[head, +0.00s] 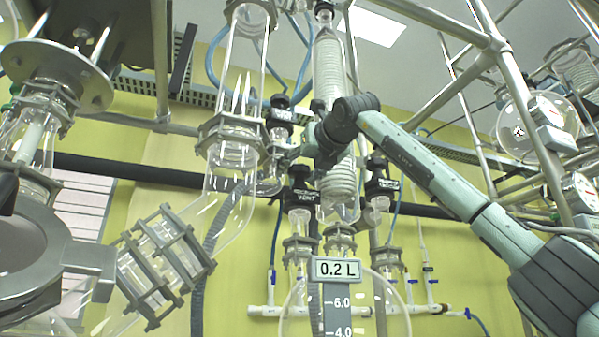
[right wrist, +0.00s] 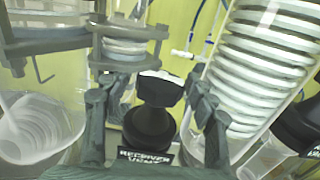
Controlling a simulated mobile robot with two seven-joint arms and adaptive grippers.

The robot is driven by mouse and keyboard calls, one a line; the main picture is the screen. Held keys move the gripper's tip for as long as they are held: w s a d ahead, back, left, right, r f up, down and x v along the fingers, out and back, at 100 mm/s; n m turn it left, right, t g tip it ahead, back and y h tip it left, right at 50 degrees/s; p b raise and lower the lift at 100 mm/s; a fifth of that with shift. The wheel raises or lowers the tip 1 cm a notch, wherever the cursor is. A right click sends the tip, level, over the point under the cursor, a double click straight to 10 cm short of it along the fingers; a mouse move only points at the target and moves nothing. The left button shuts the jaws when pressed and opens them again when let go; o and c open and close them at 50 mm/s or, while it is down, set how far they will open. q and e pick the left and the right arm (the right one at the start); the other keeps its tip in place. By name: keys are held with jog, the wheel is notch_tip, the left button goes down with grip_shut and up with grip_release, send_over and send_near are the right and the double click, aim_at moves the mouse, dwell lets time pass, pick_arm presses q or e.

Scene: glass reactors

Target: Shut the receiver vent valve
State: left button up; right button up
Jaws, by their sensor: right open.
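The receiver vent valve shows in the right wrist view as a black knob (right wrist: 150,122) with a paler, shiny top. Its label (right wrist: 145,157), reading "RECEIVER" with a second line partly cut off, is just below it. My right gripper (right wrist: 152,100) is open, with one finger on each side of the knob and a visible gap to each. In the head view my right gripper (head: 288,153) is among the glassware, left of the coiled condenser (head: 340,185). Several black labelled valves are there, and I cannot tell which one it straddles. My left gripper is not in view.
The glass coil (right wrist: 265,65) stands close right of the right gripper. A clamped flange (right wrist: 122,48) is close above its left finger.

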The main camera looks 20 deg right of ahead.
jog(key=c, duration=0.9)
jog(key=shift+a+f+m+h+b, duration=0.15)
jog(key=shift+m+h+b, duration=0.2)
jog(key=shift+h, duration=0.25)
jog(key=shift+c, duration=0.2)
jog(key=m+h, duration=0.1)
jog(key=h, duration=0.1)
jog(key=shift+m+h, duration=0.3)
jog(key=shift+m, duration=0.05)
jog(key=m+g+h+p, duration=0.1)
jog(key=h, duration=0.1)
jog(key=m+g+h+p, duration=0.1)
jog(key=m+h, duration=0.1)
jog(key=m+h+p, duration=0.1)
jog(key=h, duration=0.2)
jog(key=shift+r+m+g, duration=0.4)
jog(key=shift+d+f+m+g+h+p, duration=0.2)
jog(key=shift+m+g+h+p, duration=0.15)
jog(key=shift+m+g+h, duration=0.25)
jog(key=shift+h, duration=0.3)
jog(key=o, duration=0.9)
jog(key=shift+f, duration=0.1)
jog(key=shift+o, duration=0.2)
